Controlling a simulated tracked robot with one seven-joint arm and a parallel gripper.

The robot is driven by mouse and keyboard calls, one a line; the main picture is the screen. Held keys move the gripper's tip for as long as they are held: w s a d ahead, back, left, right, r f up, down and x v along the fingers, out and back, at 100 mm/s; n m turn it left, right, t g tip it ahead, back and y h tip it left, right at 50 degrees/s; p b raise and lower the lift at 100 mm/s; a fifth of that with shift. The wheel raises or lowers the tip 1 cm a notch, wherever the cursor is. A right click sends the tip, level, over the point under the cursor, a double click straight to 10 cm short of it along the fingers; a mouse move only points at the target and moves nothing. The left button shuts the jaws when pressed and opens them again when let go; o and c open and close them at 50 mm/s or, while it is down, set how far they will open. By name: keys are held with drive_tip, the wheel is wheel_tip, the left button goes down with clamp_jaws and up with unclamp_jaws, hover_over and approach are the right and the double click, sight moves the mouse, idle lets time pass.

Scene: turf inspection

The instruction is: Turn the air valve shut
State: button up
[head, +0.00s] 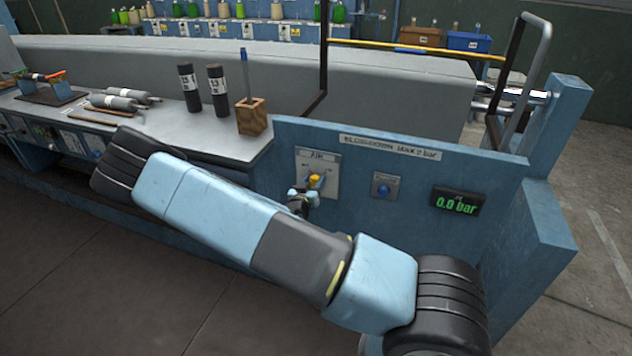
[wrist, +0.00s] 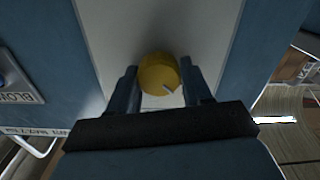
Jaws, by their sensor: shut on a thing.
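The air valve is a round yellow knob (head: 315,180) on a pale plate (head: 331,159) labelled AIR, set in the blue panel. My gripper (head: 311,188) is shut on the knob. My arm hides part of the panel below it in the head view. A display (head: 457,201) on the panel reads 0.0 bar in green.
A blue push button (head: 384,190) is right of the valve plate. A wooden pen block (head: 251,117) and two dark cylinders (head: 218,89) stand on the grey bench at the left. A metal rail (head: 527,75) rises behind the panel's right end.

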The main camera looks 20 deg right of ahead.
drive_tip(key=shift+d+n, duration=0.1)
drive_tip(key=shift+n, duration=0.2)
drive_tip(key=o, duration=1)
drive_tip(key=shift+s, duration=0.1)
drive_tip(key=shift+s+a, duration=0.4)
drive_tip(key=v, duration=1.2)
drive_tip(key=shift+s+a+r, duration=0.15)
drive_tip(key=shift+s, duration=0.2)
